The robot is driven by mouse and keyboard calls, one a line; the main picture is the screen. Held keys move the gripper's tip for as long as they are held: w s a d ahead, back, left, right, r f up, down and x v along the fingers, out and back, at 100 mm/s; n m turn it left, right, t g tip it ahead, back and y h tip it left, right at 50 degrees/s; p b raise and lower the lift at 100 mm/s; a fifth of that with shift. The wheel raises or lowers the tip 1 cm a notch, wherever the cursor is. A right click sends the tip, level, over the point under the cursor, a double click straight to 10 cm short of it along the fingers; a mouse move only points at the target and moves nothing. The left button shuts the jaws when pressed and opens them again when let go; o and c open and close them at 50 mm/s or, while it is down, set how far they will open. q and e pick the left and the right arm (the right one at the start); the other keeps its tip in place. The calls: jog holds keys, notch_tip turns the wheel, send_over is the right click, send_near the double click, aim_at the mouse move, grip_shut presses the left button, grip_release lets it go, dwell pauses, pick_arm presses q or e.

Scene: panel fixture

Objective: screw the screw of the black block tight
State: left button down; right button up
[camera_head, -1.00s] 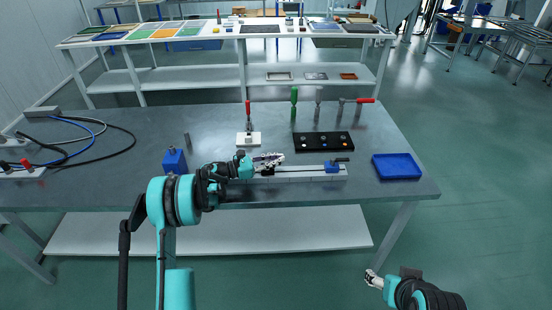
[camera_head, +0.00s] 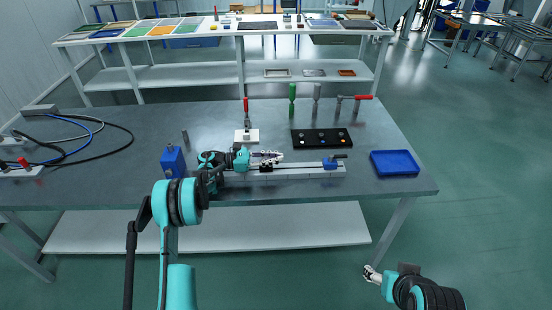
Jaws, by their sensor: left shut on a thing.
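The black block (camera_head: 266,167) sits on the pale rail (camera_head: 300,171) near the table's front edge, left of the rail's middle. My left gripper (camera_head: 271,157) comes in from the left at the top of the black block. It is shut at the block's screw, which the fingers hide. How far the screw is in cannot be seen. A blue block with a dark handle (camera_head: 331,164) sits at the rail's right end. My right gripper (camera_head: 371,273) hangs off the table at the lower right, away from everything; its fingers are too small to judge.
A blue block (camera_head: 173,161) stands left of my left gripper. Behind the rail are a black panel with knobs (camera_head: 322,139), a white base with a red handle (camera_head: 246,136) and upright tools (camera_head: 292,100). A blue tray (camera_head: 395,164) lies at the right. Cables (camera_head: 100,140) lie at the left.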

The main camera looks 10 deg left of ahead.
pick_arm(q)
jog(key=c, duration=1.4)
grip_release()
jog(key=v, duration=0.7)
jog(key=shift+a, duration=0.2)
jog(key=shift+r, duration=0.1)
